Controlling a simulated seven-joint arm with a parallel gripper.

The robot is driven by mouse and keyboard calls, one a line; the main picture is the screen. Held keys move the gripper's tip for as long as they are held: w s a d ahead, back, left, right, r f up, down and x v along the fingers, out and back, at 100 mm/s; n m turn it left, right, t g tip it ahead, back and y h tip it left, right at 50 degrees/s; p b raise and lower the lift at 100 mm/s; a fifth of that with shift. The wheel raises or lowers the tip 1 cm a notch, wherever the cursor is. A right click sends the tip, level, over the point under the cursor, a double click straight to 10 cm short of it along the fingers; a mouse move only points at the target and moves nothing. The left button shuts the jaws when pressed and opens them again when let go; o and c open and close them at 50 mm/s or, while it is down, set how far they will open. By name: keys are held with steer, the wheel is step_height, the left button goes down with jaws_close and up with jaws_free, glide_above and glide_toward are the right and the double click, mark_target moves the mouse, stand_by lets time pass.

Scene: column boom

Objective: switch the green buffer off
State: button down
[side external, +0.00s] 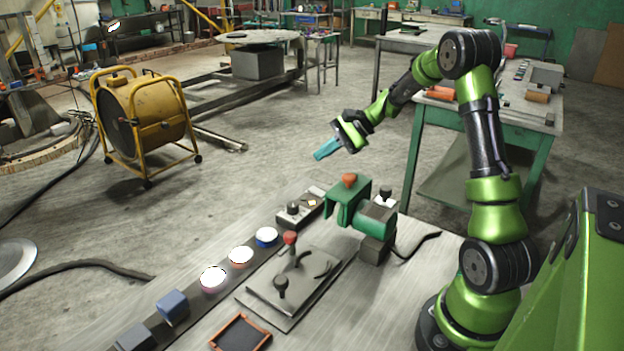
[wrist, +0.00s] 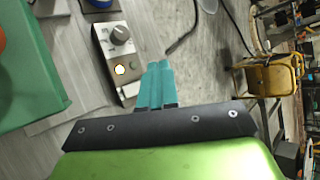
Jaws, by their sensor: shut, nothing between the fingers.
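The green buffer (side external: 376,217) stands at the far end of the table, with an orange-red knob on top. Part of a green body (wrist: 45,55) fills the left of the wrist view. A grey control box (side external: 300,207) with a dark knob and a lit yellowish button lies just left of the buffer. The box also shows in the wrist view (wrist: 107,53), its round knob above the glowing button and a small green dot beside the button. My gripper (side external: 318,155) has teal fingers pressed together with nothing between them. It is above the table, apart from the box and buffer.
A plate with a red-knobbed lever (side external: 289,240) sits in front of the buffer. An orange-rimmed tray (side external: 266,327) is nearest. A black cable (side external: 418,246) lies right.

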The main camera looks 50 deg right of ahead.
mark_target(322, 192)
steer(key=shift+w+d+f, duration=0.1)
steer(key=shift+d+f, duration=0.25)
steer(key=shift+d, duration=0.25)
steer(key=shift+f, duration=0.1)
steer(key=shift+w+f, duration=0.2)
steer(key=shift+f, duration=1.25)
steer(key=shift+w+f, duration=0.2)
steer(key=shift+f, duration=1.2)
steer(key=shift+w+f, duration=0.2)
steer(key=shift+f, duration=1.8)
steer(key=shift+r, duration=0.55)
